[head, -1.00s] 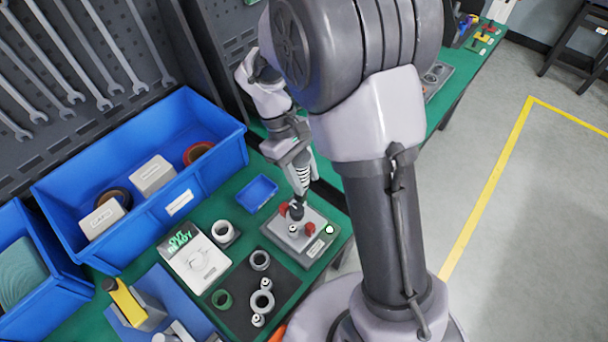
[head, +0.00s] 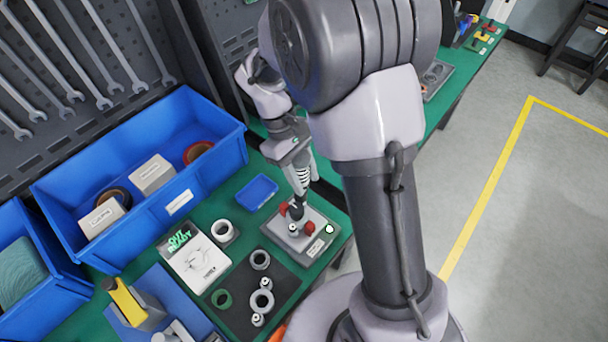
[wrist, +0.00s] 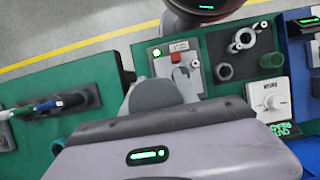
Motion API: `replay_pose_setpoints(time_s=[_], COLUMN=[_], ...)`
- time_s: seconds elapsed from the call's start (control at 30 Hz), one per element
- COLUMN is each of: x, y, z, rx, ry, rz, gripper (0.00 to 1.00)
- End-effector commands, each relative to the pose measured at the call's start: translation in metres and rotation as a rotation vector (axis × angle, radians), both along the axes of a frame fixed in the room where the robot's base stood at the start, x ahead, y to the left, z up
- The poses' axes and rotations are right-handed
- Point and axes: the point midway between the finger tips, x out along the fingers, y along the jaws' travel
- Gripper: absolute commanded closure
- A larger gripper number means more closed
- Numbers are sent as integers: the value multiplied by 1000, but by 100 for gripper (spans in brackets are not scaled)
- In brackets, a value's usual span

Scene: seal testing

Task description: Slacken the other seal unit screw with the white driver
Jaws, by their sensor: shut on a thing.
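The seal unit (head: 322,244) is a grey block on the green bench with red parts (head: 310,229), a small light screw-like part (head: 293,228) and a lit green spot. It also shows in the wrist view (wrist: 196,78), partly hidden by my gripper. My gripper (head: 297,160) is above it, shut on the white driver (head: 302,177), whose handle has dark ridges. The driver stands nearly upright, its dark lower end over the unit's far left part. I cannot tell whether its tip sits in a screw. In the wrist view my gripper (wrist: 160,92) hides the driver.
A small blue tray (head: 258,194) and a metal ring (head: 224,232) lie left of the unit. A white meter (head: 197,264) and a dark mat (head: 243,323) with several rings are nearer. A large blue bin (head: 215,165) stands behind. Floor is free right of the bench.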

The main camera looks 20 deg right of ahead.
Motion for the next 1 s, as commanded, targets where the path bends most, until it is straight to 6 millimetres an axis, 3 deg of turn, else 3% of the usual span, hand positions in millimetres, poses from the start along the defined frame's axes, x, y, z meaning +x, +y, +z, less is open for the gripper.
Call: replay_pose_setpoints(time_s=[1.0], x=[0], y=[0], z=[-14], rx=[0], ry=[0], rz=[-1], gripper=[100])
